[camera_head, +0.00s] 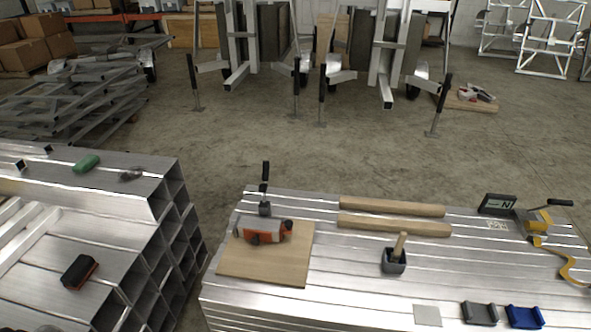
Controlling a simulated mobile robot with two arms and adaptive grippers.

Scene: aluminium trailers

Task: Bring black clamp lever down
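Several upright levers with black handles are in view, and I cannot tell which one the task means. One black-handled clamp lever (265,175) stands upright at the back left of the metal bench, behind a wooden board. Another black lever (559,202) points right, nearly level, above a yellow clamp (540,222) at the bench's right end. Tall black-handled levers (192,75) also stand upright on the floor by the trailer frames, including one at the right (442,98). Neither of my grippers is in view.
The metal bench (330,290) carries an orange-grey tool (263,230) on the wooden board (240,265), two wooden bars (392,207) and a black mallet (394,262). Stacked aluminium tubes (130,215) stand at the left.

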